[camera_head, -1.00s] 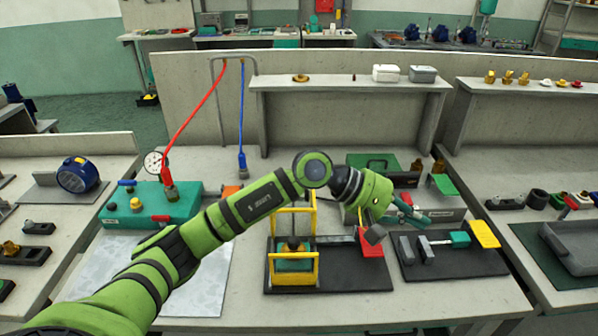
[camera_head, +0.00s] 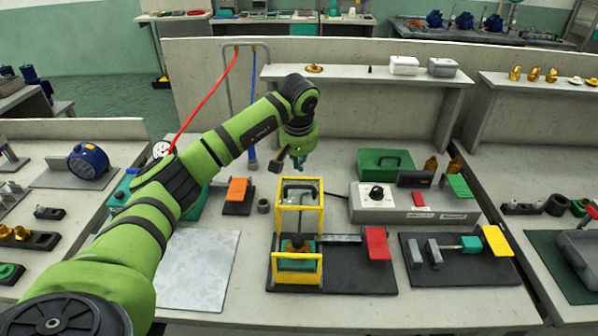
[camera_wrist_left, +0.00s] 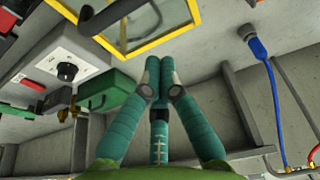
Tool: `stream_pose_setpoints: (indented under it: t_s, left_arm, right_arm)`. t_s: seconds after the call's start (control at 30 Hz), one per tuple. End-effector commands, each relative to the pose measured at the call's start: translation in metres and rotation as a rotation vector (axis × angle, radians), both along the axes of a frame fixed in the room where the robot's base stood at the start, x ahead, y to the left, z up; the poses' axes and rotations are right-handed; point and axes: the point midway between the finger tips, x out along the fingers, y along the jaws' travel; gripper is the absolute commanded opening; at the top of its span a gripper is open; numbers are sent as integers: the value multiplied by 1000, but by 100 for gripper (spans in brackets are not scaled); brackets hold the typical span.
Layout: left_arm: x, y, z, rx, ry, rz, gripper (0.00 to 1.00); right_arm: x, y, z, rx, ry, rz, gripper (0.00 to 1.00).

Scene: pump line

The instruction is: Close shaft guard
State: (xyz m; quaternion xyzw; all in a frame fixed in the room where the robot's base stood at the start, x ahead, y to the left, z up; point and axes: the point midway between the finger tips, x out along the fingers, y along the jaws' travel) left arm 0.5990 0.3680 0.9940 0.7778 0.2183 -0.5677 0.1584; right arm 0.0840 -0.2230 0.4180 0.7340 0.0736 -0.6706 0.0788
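The shaft guard looks like the yellow frame with a clear panel (camera_head: 319,205). It stands upright behind a low yellow cage (camera_head: 296,281) on a black base plate (camera_head: 350,279). A green block with a dark, brass-coloured top sits inside the cage. In the left wrist view the yellow frame (camera_wrist_left: 150,47) crosses the top, just beyond the fingertips. My left gripper (camera_head: 298,166) hangs behind and above the upright frame, apparently apart from it. In the left wrist view its teal fingers (camera_wrist_left: 160,64) are together at the tips, with nothing visible between them. My right gripper is out of view.
A red plate (camera_head: 377,243) stands right of the cage. Beyond are a second black base (camera_head: 460,270) with a yellow plate (camera_head: 497,240), a dial box (camera_head: 365,205) and a green case (camera_head: 385,163). The grey sheet (camera_head: 198,275) at left is bare.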

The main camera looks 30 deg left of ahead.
Motion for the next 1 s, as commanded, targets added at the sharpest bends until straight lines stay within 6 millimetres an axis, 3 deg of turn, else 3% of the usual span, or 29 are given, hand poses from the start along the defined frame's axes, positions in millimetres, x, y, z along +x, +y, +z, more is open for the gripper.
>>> stream_pose_setpoints:
  t_s: [0.13,0.5,1.0]
  left_arm:
    - [6,4,-27,-1,5,1,0]
    - [-24,-15,-17,-1,-2,-3,0]
    - [-27,-14,-17,-1,-2,1,0]
  right_arm:
    - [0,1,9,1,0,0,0]
    - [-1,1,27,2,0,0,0]
    - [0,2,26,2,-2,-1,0]
